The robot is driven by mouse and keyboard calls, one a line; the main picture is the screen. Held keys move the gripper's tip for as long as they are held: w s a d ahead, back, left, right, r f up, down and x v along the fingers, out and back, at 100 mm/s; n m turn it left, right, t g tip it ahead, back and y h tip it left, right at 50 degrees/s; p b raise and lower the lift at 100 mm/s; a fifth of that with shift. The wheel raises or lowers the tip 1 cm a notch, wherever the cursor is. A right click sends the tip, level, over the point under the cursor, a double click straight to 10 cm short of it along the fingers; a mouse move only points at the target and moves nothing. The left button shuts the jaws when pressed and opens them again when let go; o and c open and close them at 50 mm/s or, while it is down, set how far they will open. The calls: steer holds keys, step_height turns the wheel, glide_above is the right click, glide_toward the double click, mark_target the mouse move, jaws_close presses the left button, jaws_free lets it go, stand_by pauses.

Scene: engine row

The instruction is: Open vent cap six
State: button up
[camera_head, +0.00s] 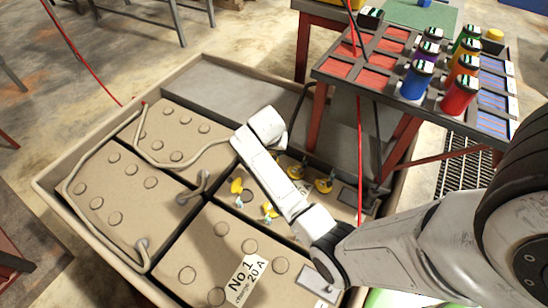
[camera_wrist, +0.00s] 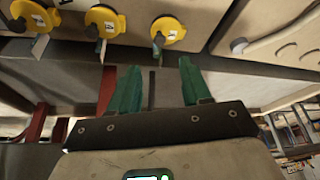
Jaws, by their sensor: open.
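In the wrist view, yellow round vent caps sit in a row on a tan battery case (camera_wrist: 215,25): a left cap (camera_wrist: 30,14), a middle cap (camera_wrist: 106,20) and a right cap (camera_wrist: 170,30). Their small printed labels are too blurred to read, so I cannot tell which is six. My gripper (camera_wrist: 158,74) has green fingers, open and empty. The right cap appears just beyond and between the fingertips, with no clear contact. The head view shows yellow caps (camera_head: 237,186) on the battery beside my arm; my fingers are not clearly visible there.
Several tan batteries stand in a wooden-edged tray (camera_head: 60,200), one with a label reading "No 1" (camera_head: 245,278). Cables cross their tops. A divided rack (camera_head: 372,76) with coloured canisters stands at the upper right. A red cable (camera_head: 359,150) hangs near my arm.

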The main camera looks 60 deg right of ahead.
steer(key=b+x, duration=0.2)
steer(key=x, duration=0.7)
steer(key=shift+f+b, duration=0.25)
steer(key=shift+b, duration=0.05)
steer(key=shift+c, duration=0.4)
jaws_close()
